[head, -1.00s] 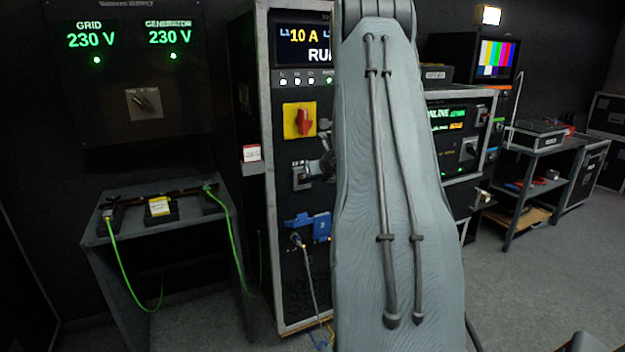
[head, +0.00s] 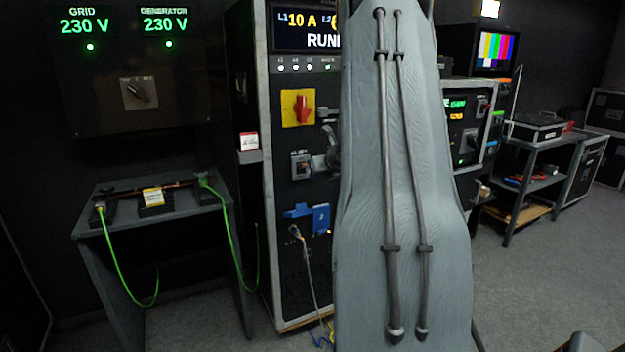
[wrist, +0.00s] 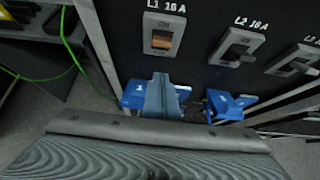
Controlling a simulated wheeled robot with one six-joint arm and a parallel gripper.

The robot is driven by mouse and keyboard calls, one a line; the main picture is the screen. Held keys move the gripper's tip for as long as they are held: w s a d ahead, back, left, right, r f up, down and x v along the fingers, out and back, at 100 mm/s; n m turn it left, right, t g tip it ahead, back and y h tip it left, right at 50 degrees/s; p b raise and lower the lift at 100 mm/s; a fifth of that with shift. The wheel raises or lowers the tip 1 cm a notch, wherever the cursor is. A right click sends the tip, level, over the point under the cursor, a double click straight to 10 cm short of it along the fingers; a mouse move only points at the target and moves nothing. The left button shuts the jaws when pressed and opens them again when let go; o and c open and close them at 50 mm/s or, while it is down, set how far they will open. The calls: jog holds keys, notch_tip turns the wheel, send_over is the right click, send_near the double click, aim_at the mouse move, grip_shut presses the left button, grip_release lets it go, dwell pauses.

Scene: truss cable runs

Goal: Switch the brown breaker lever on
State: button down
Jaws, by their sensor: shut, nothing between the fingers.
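My gripper (wrist: 162,90) is shut and empty, just below this breaker in the picture and apart from the lever. In the head view the breaker (head: 301,166) sits under the red rotary switch.
Two dark-levered breakers, L2 (wrist: 238,47) and L3 (wrist: 295,61), sit to the right. Blue sockets (wrist: 232,105) are below. The red switch (head: 298,108) is above. A side table with green cables (head: 180,208) stands left of the rack.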

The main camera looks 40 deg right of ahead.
jog(key=w+r+v, duration=0.1)
jog(key=v, duration=0.6)
jog(key=shift+s+r, duration=0.25)
jog(key=shift+r, duration=0.1)
